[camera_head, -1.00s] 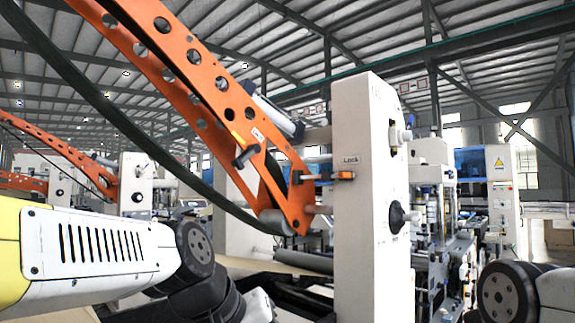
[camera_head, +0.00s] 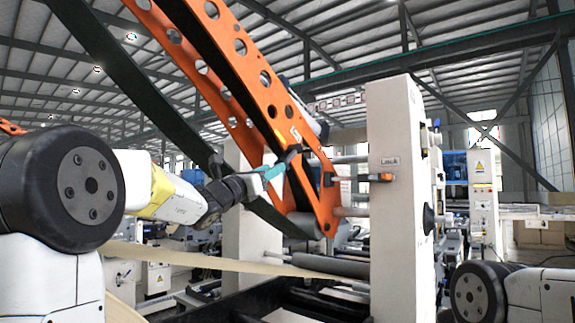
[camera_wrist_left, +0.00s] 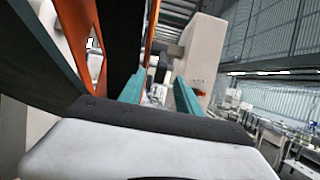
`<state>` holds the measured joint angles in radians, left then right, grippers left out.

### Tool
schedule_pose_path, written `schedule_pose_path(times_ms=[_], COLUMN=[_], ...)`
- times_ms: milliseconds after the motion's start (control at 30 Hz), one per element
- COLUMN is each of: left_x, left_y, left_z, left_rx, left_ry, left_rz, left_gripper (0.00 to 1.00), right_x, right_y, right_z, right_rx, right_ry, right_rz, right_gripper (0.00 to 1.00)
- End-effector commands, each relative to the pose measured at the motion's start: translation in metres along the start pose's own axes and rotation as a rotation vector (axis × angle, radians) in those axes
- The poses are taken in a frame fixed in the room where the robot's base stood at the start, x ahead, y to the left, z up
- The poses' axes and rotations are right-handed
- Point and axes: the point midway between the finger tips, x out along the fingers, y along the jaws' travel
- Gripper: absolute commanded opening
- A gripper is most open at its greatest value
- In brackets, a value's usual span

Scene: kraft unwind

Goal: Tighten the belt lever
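The belt lever (camera_head: 294,151) is a small dark handle on the lower part of the perforated orange arm (camera_head: 262,85). My left gripper (camera_head: 276,168) has teal fingers and reaches from the left up to the lever. In the head view its fingertips overlap the lever, so I cannot tell whether they touch it. In the left wrist view the two teal fingers (camera_wrist_left: 160,84) stand apart, with a gap between them. The lever is hard to make out there. My right gripper is out of view.
A white machine post (camera_head: 396,200) with a "Lock" label and an orange latch (camera_head: 380,177) stands right of the orange arm. A dark belt (camera_head: 130,75) runs diagonally behind my left gripper. A grey roller (camera_head: 345,266) and a tan paper web (camera_head: 200,260) lie below.

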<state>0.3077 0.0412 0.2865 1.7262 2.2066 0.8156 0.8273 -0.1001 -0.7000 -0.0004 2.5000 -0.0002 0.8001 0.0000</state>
Motion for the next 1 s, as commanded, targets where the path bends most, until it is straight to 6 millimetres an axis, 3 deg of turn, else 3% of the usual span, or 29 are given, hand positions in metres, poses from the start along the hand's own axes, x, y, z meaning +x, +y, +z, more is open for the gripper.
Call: schedule_pose_path(times_ms=[200,400,767,967,1000], left_x=[0.036,0.06,0.066,0.066,0.066], left_y=[-0.001,-0.001,-0.001,-0.001,-0.001], left_z=[-0.001,-0.001,0.0,0.0,-0.001], left_rx=[0.001,0.003,0.005,0.005,0.005], left_ry=[0.0,0.001,0.002,0.002,0.002], left_rz=[-0.004,-0.003,-0.002,-0.002,-0.002], left_gripper=[0.4,0.4,0.4,0.01,0.0], right_x=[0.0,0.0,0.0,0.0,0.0], right_y=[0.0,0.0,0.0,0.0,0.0], right_z=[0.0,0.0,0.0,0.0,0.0], right_rx=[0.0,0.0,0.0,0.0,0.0], right_ry=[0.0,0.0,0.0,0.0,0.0], right_rz=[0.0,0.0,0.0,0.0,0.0], right_gripper=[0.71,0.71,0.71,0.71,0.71])
